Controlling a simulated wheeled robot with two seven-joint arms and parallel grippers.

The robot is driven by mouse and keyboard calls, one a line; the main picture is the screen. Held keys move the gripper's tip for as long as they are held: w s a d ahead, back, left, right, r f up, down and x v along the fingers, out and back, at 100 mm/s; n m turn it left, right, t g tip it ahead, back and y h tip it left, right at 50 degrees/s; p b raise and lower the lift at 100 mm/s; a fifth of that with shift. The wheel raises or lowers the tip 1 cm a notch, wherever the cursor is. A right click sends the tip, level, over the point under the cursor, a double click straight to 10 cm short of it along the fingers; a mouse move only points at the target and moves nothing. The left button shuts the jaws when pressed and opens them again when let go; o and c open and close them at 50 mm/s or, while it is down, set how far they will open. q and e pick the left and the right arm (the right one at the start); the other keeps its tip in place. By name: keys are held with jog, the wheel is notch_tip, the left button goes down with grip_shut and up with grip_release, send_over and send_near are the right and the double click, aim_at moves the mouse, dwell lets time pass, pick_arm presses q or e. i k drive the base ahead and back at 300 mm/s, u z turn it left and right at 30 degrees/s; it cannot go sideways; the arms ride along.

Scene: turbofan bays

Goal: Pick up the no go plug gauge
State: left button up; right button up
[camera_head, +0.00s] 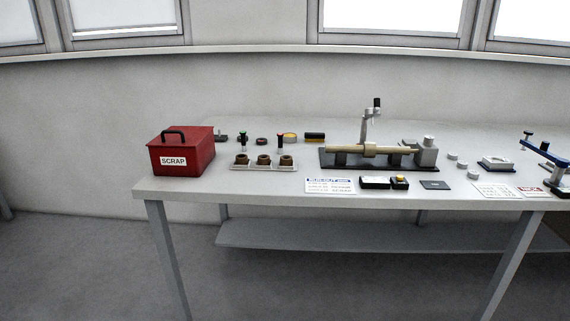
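Two small upright plug gauges stand on the bench behind a tray of bushings. Neither of my grippers is in view.
A red SCRAP box (196,158) stands at the bench's left end. A white tray (264,168) holds brown bushings. A fixture with a long shaft (345,150) stands to the right. A blue-armed device (543,146) is at the far right. The front left bench surface is clear.

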aim_at(280, 135)
jog(key=u, duration=1.65)
jog(key=i, duration=2.2)
jog(key=z, duration=3.25)
